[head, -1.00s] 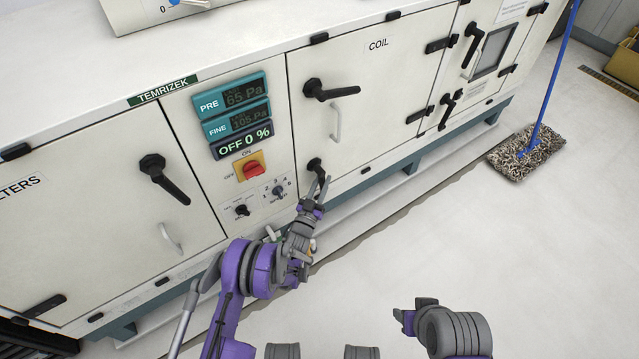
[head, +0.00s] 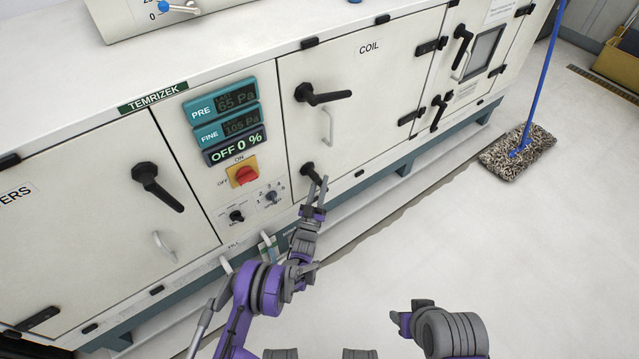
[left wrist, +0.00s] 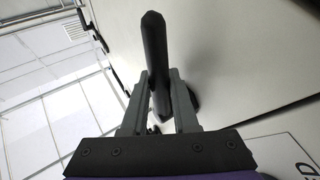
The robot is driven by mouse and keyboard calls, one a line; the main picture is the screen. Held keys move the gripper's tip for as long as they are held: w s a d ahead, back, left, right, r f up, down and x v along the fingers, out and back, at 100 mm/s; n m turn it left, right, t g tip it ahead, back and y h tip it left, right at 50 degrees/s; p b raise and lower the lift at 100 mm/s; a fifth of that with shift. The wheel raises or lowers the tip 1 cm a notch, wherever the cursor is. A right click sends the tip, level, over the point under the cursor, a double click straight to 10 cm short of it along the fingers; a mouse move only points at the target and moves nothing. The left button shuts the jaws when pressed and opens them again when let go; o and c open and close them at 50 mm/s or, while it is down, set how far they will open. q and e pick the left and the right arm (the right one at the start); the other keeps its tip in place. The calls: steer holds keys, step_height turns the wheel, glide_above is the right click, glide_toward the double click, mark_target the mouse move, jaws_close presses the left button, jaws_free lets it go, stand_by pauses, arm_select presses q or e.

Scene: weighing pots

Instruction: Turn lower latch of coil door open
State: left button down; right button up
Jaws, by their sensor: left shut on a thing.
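The white coil door (head: 375,95) is closed in the head view. Its black upper latch (head: 322,96) points right. Its black lower latch (head: 309,170) sits at the door's lower left corner, its handle pointing down and right, partly covered by my gripper. My left gripper (head: 319,187) is shut on the lower latch's handle. In the left wrist view, the dark handle (left wrist: 155,55) stands between the two grey fingers and sticks out past them. Part of my right arm shows at the bottom of the head view; its fingers cannot be made out.
Left of the door is a control panel with displays and a red switch (head: 243,175). The filters door latch (head: 158,186) is farther left. A white pull handle (head: 328,126) is on the coil door. A mop (head: 517,152) stands on the floor at right; the floor in front is clear.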

arm_select(q)
steer(key=c, duration=1)
jaws_free()
steer(key=shift+o, duration=0.2)
steer(key=v, duration=0.7)
steer(key=shift+s, duration=0.2)
